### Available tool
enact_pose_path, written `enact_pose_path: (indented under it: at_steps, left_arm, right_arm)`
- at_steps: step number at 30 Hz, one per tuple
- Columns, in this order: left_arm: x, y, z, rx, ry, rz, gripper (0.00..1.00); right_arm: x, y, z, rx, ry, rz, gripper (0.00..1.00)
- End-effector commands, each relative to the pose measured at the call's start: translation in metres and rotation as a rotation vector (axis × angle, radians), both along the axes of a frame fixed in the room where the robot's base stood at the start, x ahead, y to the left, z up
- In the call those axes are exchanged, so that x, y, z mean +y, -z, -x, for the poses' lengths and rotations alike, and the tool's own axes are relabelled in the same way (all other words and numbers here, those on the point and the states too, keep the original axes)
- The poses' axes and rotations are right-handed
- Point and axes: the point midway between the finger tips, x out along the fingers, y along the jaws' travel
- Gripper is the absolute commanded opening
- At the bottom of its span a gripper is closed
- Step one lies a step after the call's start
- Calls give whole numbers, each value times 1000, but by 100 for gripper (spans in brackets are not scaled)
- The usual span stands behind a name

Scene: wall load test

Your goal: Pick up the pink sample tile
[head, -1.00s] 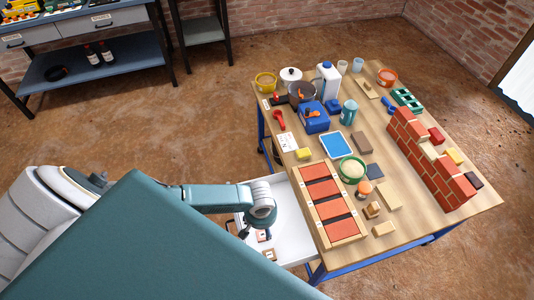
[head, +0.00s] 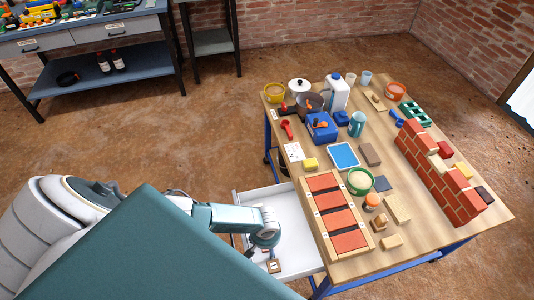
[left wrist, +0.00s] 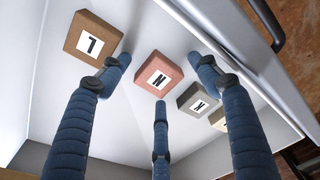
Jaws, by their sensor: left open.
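The pink sample tile (left wrist: 158,73) lies flat in the white drawer (head: 283,205) and has a white label with a black N. In the left wrist view my left gripper (left wrist: 158,84) is open, its fingers spread around the pink tile: one at the left, one at the right, one below. I cannot tell whether any finger touches it. In the head view my left gripper (head: 268,246) is down over the drawer and hides most of the tiles. My right gripper is not in view.
A brown tile (left wrist: 94,38) marked L lies left of the pink one; a grey tile (left wrist: 197,100) marked K and a tan tile (left wrist: 219,119) lie right. The drawer wall is close at the right. The table (head: 440,238) carries a brick wall (head: 437,175) and many items.

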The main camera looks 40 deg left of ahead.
Motion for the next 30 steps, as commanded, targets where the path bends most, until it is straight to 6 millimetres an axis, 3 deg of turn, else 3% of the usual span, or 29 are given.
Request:
enact_pose_path:
  at_steps: [4, 13, 23, 30]
  left_arm:
    - [-1, 0, 0, 0, 1, 1, 63]
    - [0, 0, 0, 0, 1, 1, 4]
    - [-1, -4, 0, 0, 1, 2, 4]
    - [0, -34, 0, -1, 1, 3, 4]
  right_arm:
    - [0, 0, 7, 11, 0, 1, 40]
    - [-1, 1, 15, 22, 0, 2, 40]
    - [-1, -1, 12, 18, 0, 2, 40]
    - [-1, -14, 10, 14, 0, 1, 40]
